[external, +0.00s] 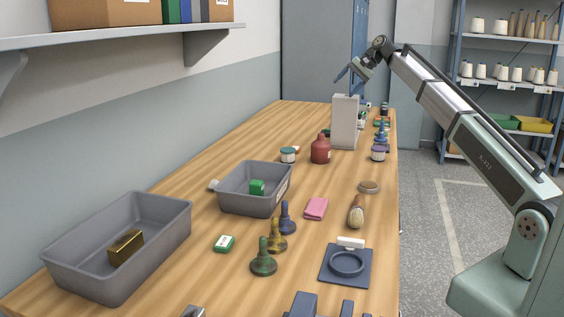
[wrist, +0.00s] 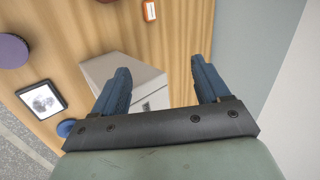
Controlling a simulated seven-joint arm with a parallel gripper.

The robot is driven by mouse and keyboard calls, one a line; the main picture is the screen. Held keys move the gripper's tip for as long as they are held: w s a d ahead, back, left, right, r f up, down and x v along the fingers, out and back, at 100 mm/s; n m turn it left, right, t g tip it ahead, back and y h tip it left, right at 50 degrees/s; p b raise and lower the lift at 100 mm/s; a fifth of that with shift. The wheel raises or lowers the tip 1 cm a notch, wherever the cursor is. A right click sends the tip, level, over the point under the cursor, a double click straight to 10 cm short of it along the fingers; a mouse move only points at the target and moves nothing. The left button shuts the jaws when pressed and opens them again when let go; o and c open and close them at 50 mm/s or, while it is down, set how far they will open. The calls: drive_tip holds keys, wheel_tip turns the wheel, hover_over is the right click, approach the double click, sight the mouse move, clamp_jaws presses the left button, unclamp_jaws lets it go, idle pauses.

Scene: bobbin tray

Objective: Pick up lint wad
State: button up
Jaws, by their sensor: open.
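My gripper (external: 347,80) is high at the far end of the table, just above a tall pale box (external: 344,122). In the wrist view my gripper (wrist: 160,66) has its two blue fingers wide apart, with nothing between them. The top of the pale box (wrist: 105,68) lies below and beside the left finger. I cannot clearly identify the lint wad. A small pale lump (external: 213,184) at the left corner of the small grey tray (external: 233,203) may be it, but it is too small to tell. My gripper is far from this lump.
A large grey bin (external: 75,277) holds a brass block (external: 125,247). A shelf (external: 110,36) overhangs the left wall side.

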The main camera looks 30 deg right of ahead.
drive_tip(key=a+g+h, duration=0.1)
drive_tip(key=a+g, duration=0.1)
drive_tip(key=a, duration=1.7)
drive_tip(key=n+g+h, duration=0.1)
drive_tip(key=g+h, duration=0.2)
drive_tip(key=h, duration=0.2)
hover_over(216, 180)
drive_tip(key=f, duration=1.9)
drive_tip(key=shift+s+d+f, duration=0.15)
drive_tip(key=shift+d+f, duration=0.05)
drive_tip(key=shift+a+f, duration=0.15)
drive_tip(key=shift+f, duration=1.3)
drive_tip(key=shift+a+f, duration=0.15)
drive_tip(key=shift+f, duration=1.25)
drive_tip(key=shift+c, duration=0.4)
drive_tip(key=c, duration=1)
